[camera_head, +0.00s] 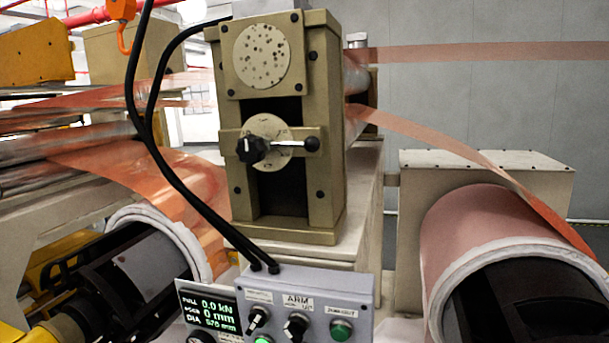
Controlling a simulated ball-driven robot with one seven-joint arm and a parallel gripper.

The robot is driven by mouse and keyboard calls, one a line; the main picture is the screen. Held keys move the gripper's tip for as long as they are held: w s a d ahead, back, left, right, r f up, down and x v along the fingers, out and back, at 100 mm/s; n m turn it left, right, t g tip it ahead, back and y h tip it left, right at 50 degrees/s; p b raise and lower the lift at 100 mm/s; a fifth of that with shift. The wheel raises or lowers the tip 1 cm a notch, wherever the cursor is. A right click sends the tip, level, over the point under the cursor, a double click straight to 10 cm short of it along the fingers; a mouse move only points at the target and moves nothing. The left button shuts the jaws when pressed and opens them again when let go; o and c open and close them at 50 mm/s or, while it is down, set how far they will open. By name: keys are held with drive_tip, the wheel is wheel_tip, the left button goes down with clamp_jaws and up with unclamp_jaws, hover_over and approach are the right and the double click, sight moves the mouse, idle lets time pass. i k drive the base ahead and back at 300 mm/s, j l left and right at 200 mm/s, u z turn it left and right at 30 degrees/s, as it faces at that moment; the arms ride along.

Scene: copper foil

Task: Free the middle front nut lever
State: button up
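A beige upright roller stand (326,140) is in the centre. On its front a round pale dial plate (272,128) carries a black star knob (250,149) on its left. A short lever with a black ball end (310,144) points right from the plate, about level. I cannot tell whether this is the middle front nut lever, and no label marks it. My gripper is not in view.
A grey control box (310,290) with knobs, a green button and a display (209,308) stands low in front. Black cables (150,125) hang across the stand's left. Copper rolls stand left (190,255) and right (480,225); a foil strip (440,145) runs to the right roll.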

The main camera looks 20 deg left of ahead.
sight(311, 143)
drive_tip(key=j+z, duration=0.15)
drive_tip(key=z, duration=0.25)
drive_tip(key=i+j+z, duration=0.1)
drive_tip(key=z, duration=0.3)
drive_tip(key=j+z, duration=0.25)
drive_tip(key=z, duration=0.15)
drive_tip(key=j+z, duration=0.2)
drive_tip(key=j, duration=0.4)
drive_tip(key=j+z, duration=0.2)
drive_tip(key=j, duration=0.45)
drive_tip(key=k+j+z, duration=0.2)
drive_tip(key=j, duration=0.9)
drive_tip(key=k, duration=0.05)
